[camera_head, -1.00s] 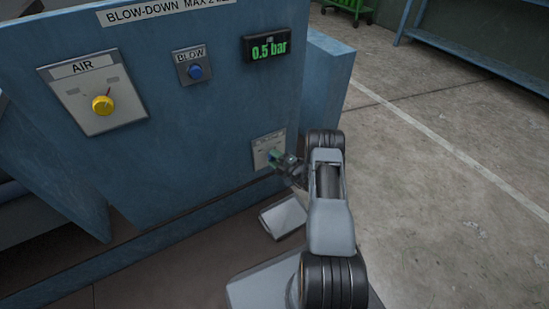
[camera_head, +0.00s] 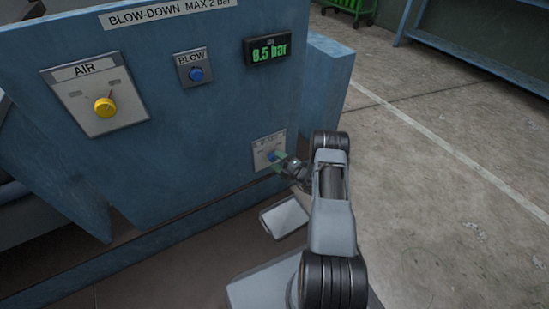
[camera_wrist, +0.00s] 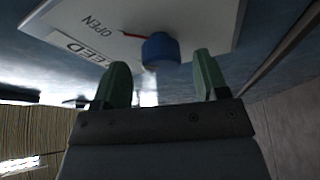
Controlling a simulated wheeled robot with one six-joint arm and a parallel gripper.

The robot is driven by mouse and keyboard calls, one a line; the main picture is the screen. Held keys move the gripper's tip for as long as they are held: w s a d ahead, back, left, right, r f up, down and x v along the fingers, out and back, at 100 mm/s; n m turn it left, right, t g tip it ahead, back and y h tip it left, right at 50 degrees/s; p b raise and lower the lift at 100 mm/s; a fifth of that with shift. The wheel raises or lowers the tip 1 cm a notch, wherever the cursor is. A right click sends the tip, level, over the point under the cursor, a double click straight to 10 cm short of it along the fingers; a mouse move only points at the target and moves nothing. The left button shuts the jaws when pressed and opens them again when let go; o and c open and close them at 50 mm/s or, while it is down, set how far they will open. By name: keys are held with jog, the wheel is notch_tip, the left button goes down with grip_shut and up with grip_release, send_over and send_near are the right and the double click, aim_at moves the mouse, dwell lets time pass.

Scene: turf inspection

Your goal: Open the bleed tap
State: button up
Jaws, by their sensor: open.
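The bleed tap is a blue knob (camera_wrist: 160,50) on a pale plate (camera_wrist: 200,12) in the wrist view. The plate bears the words OPEN and, partly hidden, BLEED. A red mark beside the knob extends toward the word OPEN. In the head view the small plate (camera_head: 262,146) and its blue knob (camera_head: 271,156) are low on the blue panel. My gripper (camera_wrist: 161,64) is open, its green fingers apart on either side of the knob, with gaps to it visible. My gripper (camera_head: 280,161) also shows at the knob in the head view.
The panel (camera_head: 190,130) also holds an AIR dial with a yellow knob (camera_head: 105,107), a blue BLOW button (camera_head: 196,73) and a display (camera_head: 267,50) reading 0.5 bar. A pale flat thing (camera_head: 284,216) lies below. Open floor (camera_head: 440,130) is at the right.

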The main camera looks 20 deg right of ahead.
jog(key=r+p+v, duration=0.1)
jog(key=p+v, duration=0.1)
jog(key=v, duration=0.9)
jog(key=shift+s+d+f+p, duration=0.15)
jog(key=shift+s+f+p, duration=0.2)
jog(key=shift+f+p, duration=0.1)
